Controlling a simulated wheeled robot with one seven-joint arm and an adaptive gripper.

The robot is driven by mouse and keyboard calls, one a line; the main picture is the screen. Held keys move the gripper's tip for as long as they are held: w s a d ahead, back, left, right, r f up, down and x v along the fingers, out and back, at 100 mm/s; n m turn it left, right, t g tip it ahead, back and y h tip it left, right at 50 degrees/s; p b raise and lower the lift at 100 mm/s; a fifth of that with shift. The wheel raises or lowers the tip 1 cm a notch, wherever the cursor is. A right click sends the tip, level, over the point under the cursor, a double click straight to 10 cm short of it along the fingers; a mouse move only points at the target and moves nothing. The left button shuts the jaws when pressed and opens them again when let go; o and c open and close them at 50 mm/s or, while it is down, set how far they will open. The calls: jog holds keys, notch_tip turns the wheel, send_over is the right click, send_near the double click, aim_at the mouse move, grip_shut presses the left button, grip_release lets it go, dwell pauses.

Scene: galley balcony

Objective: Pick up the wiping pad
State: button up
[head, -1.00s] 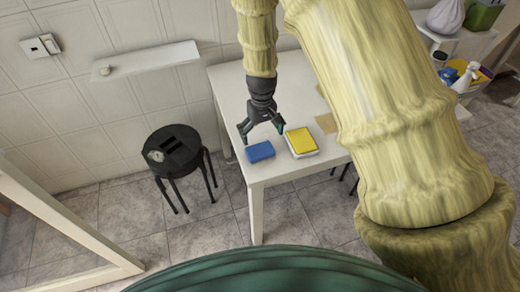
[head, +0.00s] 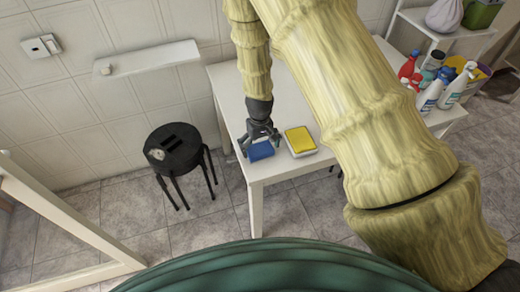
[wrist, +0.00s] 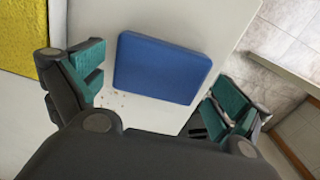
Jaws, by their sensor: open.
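A flat blue pad (head: 260,151), which looks like the wiping pad, lies on the white table (head: 225,100) near its front left corner. My gripper (head: 261,143) is open and empty just above it. In the wrist view the blue pad (wrist: 160,67) lies between the spread teal fingertips, with a gap on either side. I cannot tell the exact height of the fingers above the table.
A yellow sponge-like block (head: 300,139) on a white tray sits right of the blue pad. Small crumbs lie beside the pad. A black stool (head: 175,150) stands left of the table. Several bottles (head: 430,90) stand at the right end.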

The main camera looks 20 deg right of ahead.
jog(key=shift+f, duration=0.85)
jog(key=c, duration=0.8)
jog(key=shift+r, duration=0.1)
jog(key=shift+r+b, duration=0.5)
jog(key=shift+r, duration=0.65)
jog(key=s+a+r+b, duration=0.1)
jog(key=s, duration=0.4)
jog(key=s+a+b, duration=0.1)
jog(key=s+b, duration=0.1)
jog(key=s, duration=0.3)
jog(key=s+a+r+b, duration=0.1)
jog(key=s, duration=0.4)
jog(key=shift+s+a+r+b, duration=0.3)
jog(key=shift+a+b, duration=0.05)
